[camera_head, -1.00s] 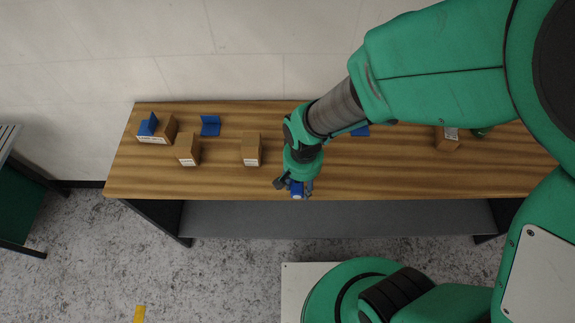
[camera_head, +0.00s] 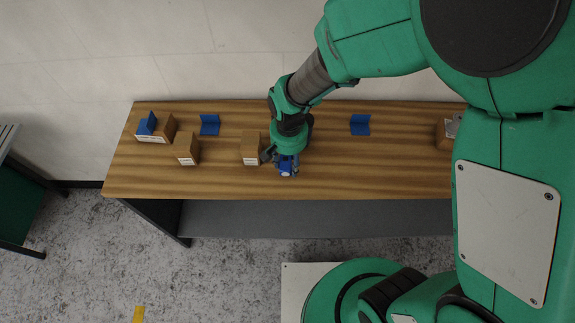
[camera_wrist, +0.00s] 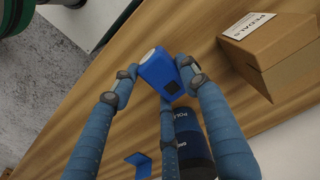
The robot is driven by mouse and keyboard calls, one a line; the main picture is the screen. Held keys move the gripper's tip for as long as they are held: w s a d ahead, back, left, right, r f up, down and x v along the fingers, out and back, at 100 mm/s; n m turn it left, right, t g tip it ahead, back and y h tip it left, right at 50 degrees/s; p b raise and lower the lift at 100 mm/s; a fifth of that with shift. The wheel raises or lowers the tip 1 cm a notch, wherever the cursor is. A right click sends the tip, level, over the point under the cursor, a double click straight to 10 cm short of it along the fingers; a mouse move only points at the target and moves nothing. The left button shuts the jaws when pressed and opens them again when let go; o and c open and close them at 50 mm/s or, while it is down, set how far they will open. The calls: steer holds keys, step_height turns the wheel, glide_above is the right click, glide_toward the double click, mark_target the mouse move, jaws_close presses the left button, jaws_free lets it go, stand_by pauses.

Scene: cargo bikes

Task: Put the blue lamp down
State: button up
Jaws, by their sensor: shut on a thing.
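The blue lamp (camera_head: 286,172) is in my gripper (camera_head: 282,164), over the front middle of the wooden bench top (camera_head: 390,180). In the wrist view the lamp (camera_wrist: 160,72) is a small blue block with a pale round face, and the fingers of my gripper (camera_wrist: 160,88) are shut around it. The wood shows beyond it; I cannot tell whether the lamp touches the bench.
A cardboard box (camera_head: 251,148) stands just left of my gripper; its label shows in the wrist view (camera_wrist: 275,50). More boxes (camera_head: 187,149) and blue angled pieces (camera_head: 209,125), (camera_head: 360,125) lie on the bench. A dark labelled cylinder (camera_wrist: 195,145) is close behind the lamp.

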mark_target(287, 166)
steer(key=shift+w+a, duration=0.15)
steer(key=shift+w, duration=0.15)
steer(key=shift+f+b, duration=0.45)
steer(key=shift+f, duration=1.35)
steer(key=shift+f, duration=0.1)
steer(key=o, duration=1.2)
step_height(287, 166, up, 12)
steer(key=shift+r+p, duration=0.15)
steer(key=shift+p, duration=0.8)
steer(key=shift+w, duration=0.1)
